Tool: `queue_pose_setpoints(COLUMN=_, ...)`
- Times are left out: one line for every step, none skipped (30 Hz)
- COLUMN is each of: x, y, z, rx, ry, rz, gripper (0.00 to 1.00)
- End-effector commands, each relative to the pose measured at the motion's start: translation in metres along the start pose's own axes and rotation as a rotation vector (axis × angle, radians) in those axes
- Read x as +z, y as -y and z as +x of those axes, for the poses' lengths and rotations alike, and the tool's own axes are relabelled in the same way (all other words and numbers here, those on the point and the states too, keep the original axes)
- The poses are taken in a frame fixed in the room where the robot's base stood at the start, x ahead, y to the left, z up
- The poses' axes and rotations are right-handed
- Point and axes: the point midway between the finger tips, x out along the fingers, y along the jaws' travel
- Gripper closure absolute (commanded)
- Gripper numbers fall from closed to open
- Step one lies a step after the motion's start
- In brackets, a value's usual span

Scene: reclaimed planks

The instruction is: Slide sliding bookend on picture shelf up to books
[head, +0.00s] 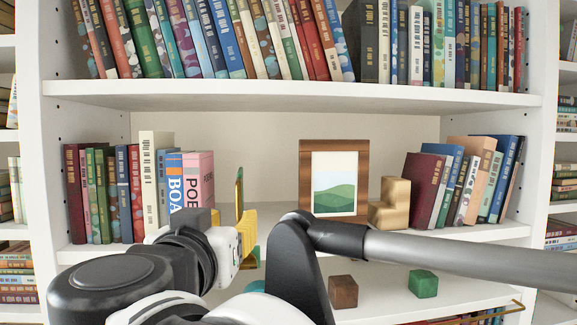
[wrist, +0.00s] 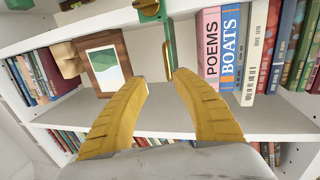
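The sliding bookend, a thin green plate with a brass edge (head: 239,188), stands upright on the picture shelf (head: 480,233), right of the left row of books. A gap separates it from the pink POEMS book (head: 199,182) at that row's end. It also shows in the wrist view (wrist: 167,42), where the books are on the right. My gripper (head: 246,230) has yellow fingers, spread apart in the wrist view (wrist: 163,82), with the bookend's near edge between their tips. I cannot tell whether a finger touches it.
A wooden picture frame (head: 306,160) stands right of the bookend. A stepped wooden block (head: 391,203) sits beside the right-hand books (head: 425,190). The shelf above (head: 290,97) is full of books. A brown cube (head: 343,291) and a green cube (head: 423,284) lie lower down.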

Motion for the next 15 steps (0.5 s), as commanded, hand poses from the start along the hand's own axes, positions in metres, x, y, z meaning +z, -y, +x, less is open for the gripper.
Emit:
queue_pose_setpoints(x=-0.016, y=0.009, z=-0.005, rx=-0.015, ry=-0.020, rz=0.010, gripper=0.68)
queue_pose_setpoints(x=-0.020, y=0.013, z=-0.006, rx=-0.021, ry=-0.028, rz=0.015, gripper=0.68)
queue_pose_setpoints(x=-0.023, y=0.015, z=-0.006, rx=-0.025, ry=-0.036, rz=0.020, gripper=0.68)
queue_pose_setpoints(x=-0.025, y=0.017, z=-0.005, rx=-0.027, ry=-0.040, rz=0.022, gripper=0.68)
queue_pose_setpoints(x=-0.025, y=0.017, z=-0.004, rx=-0.027, ry=-0.042, rz=0.024, gripper=0.68)
queue_pose_setpoints(x=-0.025, y=0.018, z=0.001, rx=-0.027, ry=-0.043, rz=0.024, gripper=0.68)
queue_pose_setpoints(x=-0.025, y=0.017, z=0.005, rx=-0.026, ry=-0.042, rz=0.024, gripper=0.68)
queue_pose_setpoints(x=-0.025, y=0.017, z=0.010, rx=-0.024, ry=-0.042, rz=0.024, gripper=0.68)
queue_pose_setpoints(x=-0.025, y=0.017, z=0.017, rx=-0.024, ry=-0.042, rz=0.024, gripper=0.68)
queue_pose_setpoints(x=-0.025, y=0.016, z=0.023, rx=-0.023, ry=-0.041, rz=0.024, gripper=0.68)
queue_pose_setpoints(x=-0.026, y=0.017, z=0.029, rx=-0.023, ry=-0.041, rz=0.024, gripper=0.68)
queue_pose_setpoints(x=-0.026, y=0.017, z=0.038, rx=-0.022, ry=-0.041, rz=0.023, gripper=0.68)
queue_pose_setpoints(x=-0.026, y=0.017, z=0.044, rx=-0.023, ry=-0.041, rz=0.023, gripper=0.68)
queue_pose_setpoints(x=-0.027, y=0.017, z=0.050, rx=-0.023, ry=-0.041, rz=0.023, gripper=0.68)
queue_pose_setpoints(x=-0.027, y=0.017, z=0.058, rx=-0.023, ry=-0.041, rz=0.023, gripper=0.68)
